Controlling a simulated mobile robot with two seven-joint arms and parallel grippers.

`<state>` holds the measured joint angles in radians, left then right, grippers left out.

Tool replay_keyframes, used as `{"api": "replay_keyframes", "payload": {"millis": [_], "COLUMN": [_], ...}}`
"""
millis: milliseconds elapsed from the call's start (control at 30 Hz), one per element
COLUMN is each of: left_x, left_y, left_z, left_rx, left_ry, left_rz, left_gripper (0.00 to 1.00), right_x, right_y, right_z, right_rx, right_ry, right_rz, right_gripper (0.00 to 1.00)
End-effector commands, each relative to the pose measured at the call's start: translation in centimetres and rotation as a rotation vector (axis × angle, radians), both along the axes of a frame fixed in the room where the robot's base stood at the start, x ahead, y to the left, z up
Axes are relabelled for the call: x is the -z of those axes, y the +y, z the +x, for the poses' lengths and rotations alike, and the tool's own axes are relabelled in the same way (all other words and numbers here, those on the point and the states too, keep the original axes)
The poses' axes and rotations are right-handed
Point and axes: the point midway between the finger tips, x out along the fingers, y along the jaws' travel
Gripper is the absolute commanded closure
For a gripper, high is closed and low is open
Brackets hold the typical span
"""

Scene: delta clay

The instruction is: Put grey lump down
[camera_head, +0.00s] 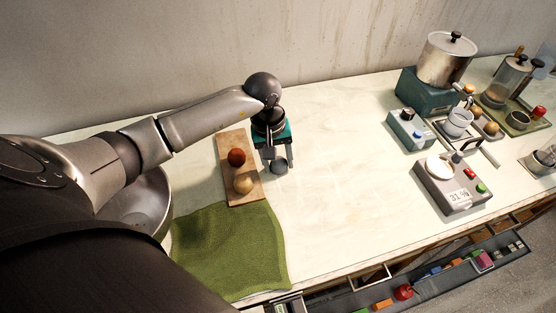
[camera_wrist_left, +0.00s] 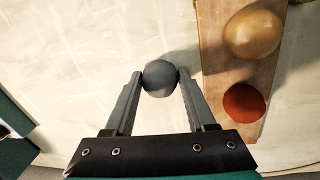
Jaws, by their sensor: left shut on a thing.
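The grey lump (camera_wrist_left: 160,78) is a small dark grey ball between the two fingertips of my left gripper (camera_wrist_left: 159,80) in the left wrist view. Both fingers touch its sides. In the head view the lump (camera_head: 279,167) shows at the fingertips of my left gripper (camera_head: 277,163), just right of the wooden board. The gripper points down at the pale worktop (camera_head: 340,150). I cannot tell whether the lump touches the worktop. My right gripper is in neither view.
The wooden board (camera_head: 230,146) holds a red-brown ball (camera_head: 236,157) and a tan ball (camera_head: 243,184). A green cloth (camera_head: 232,250) lies in front. A scale (camera_head: 452,185), a teal box (camera_head: 410,130) and a pot (camera_head: 446,62) stand right. The worktop's middle is clear.

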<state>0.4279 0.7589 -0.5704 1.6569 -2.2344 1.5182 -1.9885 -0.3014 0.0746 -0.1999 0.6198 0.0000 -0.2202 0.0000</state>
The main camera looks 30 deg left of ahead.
Motion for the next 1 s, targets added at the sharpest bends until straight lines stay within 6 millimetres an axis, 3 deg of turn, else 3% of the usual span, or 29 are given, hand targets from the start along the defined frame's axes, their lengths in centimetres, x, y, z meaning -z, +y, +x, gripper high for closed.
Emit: {"api": "replay_keyframes", "payload": {"millis": [367,400,633,1000], "left_x": [0.4,0.3,0.25,-0.13], "left_y": [0.02,0.0,-0.01,-0.01], "left_z": [0.1,0.06,0.06,0.04], "left_rx": [0.001,0.0,0.0,-0.001], "left_ry": [-0.004,-0.002,-0.001,-0.001], "left_rz": [0.0,0.0,0.0,-0.001], "left_gripper": [1.0,0.4,0.14,0.14], "right_x": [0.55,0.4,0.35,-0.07], "right_y": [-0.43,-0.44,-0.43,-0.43], "right_z": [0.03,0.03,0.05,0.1], "right_rx": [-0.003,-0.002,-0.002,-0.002], "right_ry": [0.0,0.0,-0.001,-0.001], "right_rz": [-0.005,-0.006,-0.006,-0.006], "right_gripper": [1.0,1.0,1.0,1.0]}}
